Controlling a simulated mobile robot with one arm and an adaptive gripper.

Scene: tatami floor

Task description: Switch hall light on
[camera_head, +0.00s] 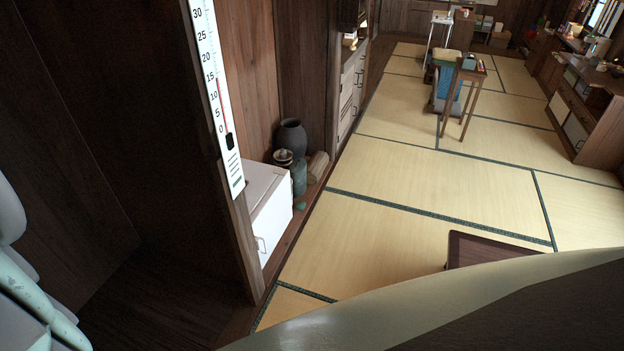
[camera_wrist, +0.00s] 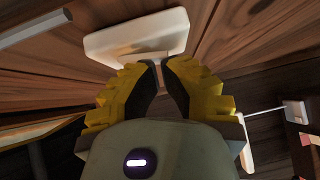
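A white plate (camera_wrist: 115,40), which looks like a switch plate, is on the brown wooden wall at the top of the wrist view. My gripper (camera_wrist: 162,66) has yellow fingers with black pads. Its fingertips are close together with a narrow gap, at the plate's lower edge in the picture. I cannot tell whether they touch the plate. No object shows clearly between the fingers. The switch's lever or button is not clear. In the head view I cannot make out the plate or the gripper.
A tall thermometer (camera_head: 216,95) hangs on a wooden post in the head view. Beyond it are a white cabinet (camera_head: 268,210) and a dark vase (camera_head: 291,138). A low brown table (camera_head: 485,247) stands on the tatami floor (camera_head: 430,200), which has wide free areas.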

